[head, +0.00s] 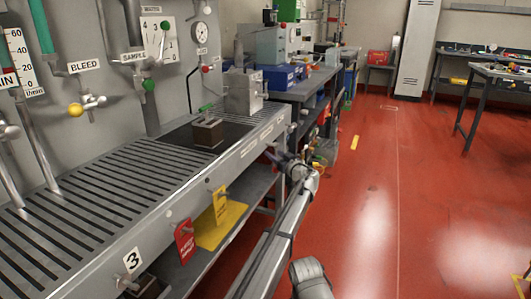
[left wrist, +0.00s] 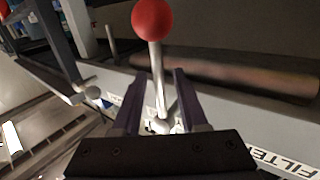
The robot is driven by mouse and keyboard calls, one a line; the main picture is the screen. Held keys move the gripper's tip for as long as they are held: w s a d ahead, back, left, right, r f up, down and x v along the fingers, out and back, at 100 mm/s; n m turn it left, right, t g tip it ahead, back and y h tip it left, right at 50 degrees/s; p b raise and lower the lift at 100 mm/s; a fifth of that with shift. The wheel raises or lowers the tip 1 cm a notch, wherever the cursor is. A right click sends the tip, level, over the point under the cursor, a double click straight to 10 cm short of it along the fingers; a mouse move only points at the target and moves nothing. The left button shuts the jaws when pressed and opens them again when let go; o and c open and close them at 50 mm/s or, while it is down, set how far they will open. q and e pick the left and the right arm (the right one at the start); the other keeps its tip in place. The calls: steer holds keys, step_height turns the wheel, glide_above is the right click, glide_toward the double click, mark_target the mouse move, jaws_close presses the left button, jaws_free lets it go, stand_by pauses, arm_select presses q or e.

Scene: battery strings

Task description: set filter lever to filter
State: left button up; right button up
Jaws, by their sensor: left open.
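The filter lever shows in the left wrist view as a metal shaft (left wrist: 158,85) with a red ball knob (left wrist: 152,18) on its end. A white label reading FILTER (left wrist: 280,160) lies at the lower right of that view, on the bench's front face. My left gripper (left wrist: 158,76) is open, with one dark finger on each side of the shaft and the knob beyond the fingertips. I cannot tell whether either finger touches the shaft. In the head view my left gripper (head: 275,154) is at the bench's front edge. The lever cannot be made out there. My right gripper is not in view.
The slatted metal bench (head: 100,210) runs along the left, with a brown block (head: 207,132) on top. The red floor (head: 400,210) to the right is open. A blurred brown rod (left wrist: 230,76) crosses the wrist view.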

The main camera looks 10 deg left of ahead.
arm_select(q)
steer(key=shift+w+a, duration=0.45)
steer(key=shift+w, duration=0.1)
steer(key=shift+c, duration=0.3)
jaws_close()
stand_by(0.8)
